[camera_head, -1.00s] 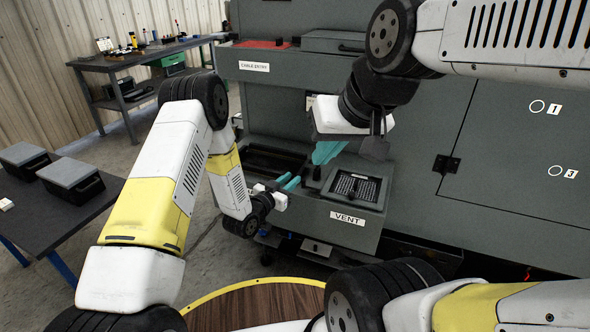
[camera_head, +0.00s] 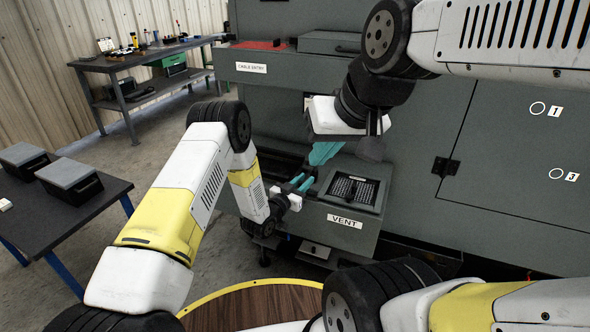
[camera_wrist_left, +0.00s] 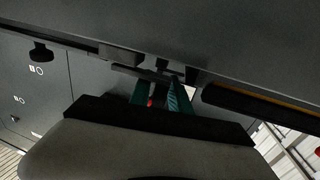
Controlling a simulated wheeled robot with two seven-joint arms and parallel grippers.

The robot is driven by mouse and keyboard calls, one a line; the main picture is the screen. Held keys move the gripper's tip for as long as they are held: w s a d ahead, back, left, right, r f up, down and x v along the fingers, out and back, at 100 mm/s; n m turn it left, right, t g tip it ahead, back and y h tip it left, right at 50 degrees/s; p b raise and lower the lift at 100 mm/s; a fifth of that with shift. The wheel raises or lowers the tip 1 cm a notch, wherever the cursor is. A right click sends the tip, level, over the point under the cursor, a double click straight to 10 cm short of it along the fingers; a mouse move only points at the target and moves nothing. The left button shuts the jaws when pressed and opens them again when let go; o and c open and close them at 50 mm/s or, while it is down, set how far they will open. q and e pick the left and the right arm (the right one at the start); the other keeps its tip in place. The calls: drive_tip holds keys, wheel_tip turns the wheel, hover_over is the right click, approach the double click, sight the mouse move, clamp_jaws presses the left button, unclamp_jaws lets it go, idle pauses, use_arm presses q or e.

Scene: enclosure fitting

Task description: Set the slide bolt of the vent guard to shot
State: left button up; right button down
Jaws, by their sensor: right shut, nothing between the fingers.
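The vent guard (camera_head: 354,190) is a dark grille in a raised frame on the grey ledge above the VENT label (camera_head: 345,221). I cannot make out its slide bolt or its setting in the head view; the grippers cover the area just left of the guard. My left gripper (camera_head: 302,183) has teal fingers standing apart, close to the left of the guard. In the left wrist view its fingers (camera_wrist_left: 157,92) are open below a dark bar and block (camera_wrist_left: 150,72), which I cannot identify for certain. My right gripper (camera_head: 324,153) is shut and empty, above and behind the left one.
The grey enclosure wall (camera_head: 520,170) rises behind and right of the ledge. A recessed opening lies left of the guard, partly behind my left arm. A side table (camera_head: 60,215) with two lidded boxes stands at left. My two grippers are close together, with little room between them.

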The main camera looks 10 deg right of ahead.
use_arm(q)
drive_tip(key=shift+w+d, duration=0.2)
drive_tip(key=shift+d, duration=0.05)
clamp_jaws()
idle(1.4)
